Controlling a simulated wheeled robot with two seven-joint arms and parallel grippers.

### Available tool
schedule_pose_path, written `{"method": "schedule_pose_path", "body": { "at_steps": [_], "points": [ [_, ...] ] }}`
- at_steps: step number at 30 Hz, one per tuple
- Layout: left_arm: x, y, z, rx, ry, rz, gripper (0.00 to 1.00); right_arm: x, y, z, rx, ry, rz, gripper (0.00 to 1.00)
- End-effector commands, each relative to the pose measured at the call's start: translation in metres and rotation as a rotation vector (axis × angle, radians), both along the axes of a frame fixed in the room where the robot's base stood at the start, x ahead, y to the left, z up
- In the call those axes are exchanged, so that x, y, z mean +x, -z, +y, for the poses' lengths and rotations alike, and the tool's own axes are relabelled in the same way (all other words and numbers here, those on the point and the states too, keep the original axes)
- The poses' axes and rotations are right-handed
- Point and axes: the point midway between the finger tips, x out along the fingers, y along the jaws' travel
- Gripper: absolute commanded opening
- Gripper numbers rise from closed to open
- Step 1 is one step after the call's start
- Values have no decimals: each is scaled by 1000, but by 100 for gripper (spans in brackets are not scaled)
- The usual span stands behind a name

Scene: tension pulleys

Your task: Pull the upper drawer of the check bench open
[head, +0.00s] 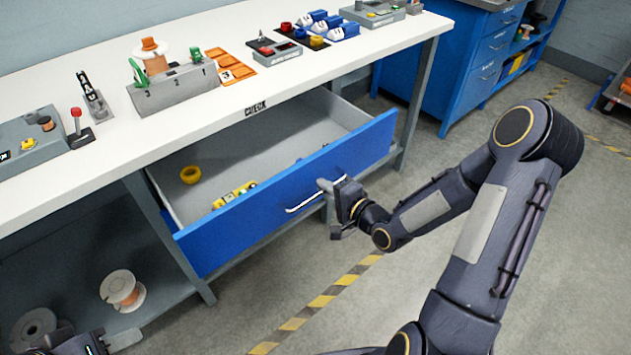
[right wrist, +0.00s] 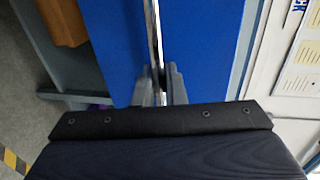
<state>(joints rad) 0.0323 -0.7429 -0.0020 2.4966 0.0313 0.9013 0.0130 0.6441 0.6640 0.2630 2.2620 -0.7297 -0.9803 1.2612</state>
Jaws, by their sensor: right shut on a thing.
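The upper drawer (head: 285,193) of the check bench (head: 200,120) is pulled well out, its blue front standing clear of the bench and its grey inside showing. A yellow ring (head: 190,174) and several yellow pieces (head: 234,194) lie in it. My right gripper (head: 328,187) is at the drawer's pale bar handle (head: 303,203), near the handle's right end. In the right wrist view its fingers (right wrist: 160,85) are closed around the handle (right wrist: 153,40), against the blue front. Part of my left arm shows at the lower left of the head view; its fingertips are not clear.
Spools (head: 122,290) lie on the lower shelf. A blue cabinet (head: 480,60) stands at the back right. The floor before the drawer is clear, with striped tape (head: 320,302).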

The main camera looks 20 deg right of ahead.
Motion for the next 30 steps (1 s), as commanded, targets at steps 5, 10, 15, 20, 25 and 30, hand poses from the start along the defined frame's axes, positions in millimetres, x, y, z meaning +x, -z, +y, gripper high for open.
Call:
{"method": "schedule_pose_path", "body": {
  "at_steps": [5,10,15,20,25,30],
  "points": [
    [0,2,0,0,0,0,36,-24,1,-10,0,6,3,0],
    [0,3,0,0,0,0,36,-35,1,-14,-1,4,2,0],
    [0,3,0,0,0,0,36,-38,0,-16,-1,4,1,0],
    [0,3,0,0,0,0,36,-38,0,-16,-1,4,1,0],
    [0,3,0,0,0,0,36,-38,0,-16,-1,4,1,15],
    [0,3,0,0,0,0,36,-38,0,-15,-1,3,0,25]
  ]
}}
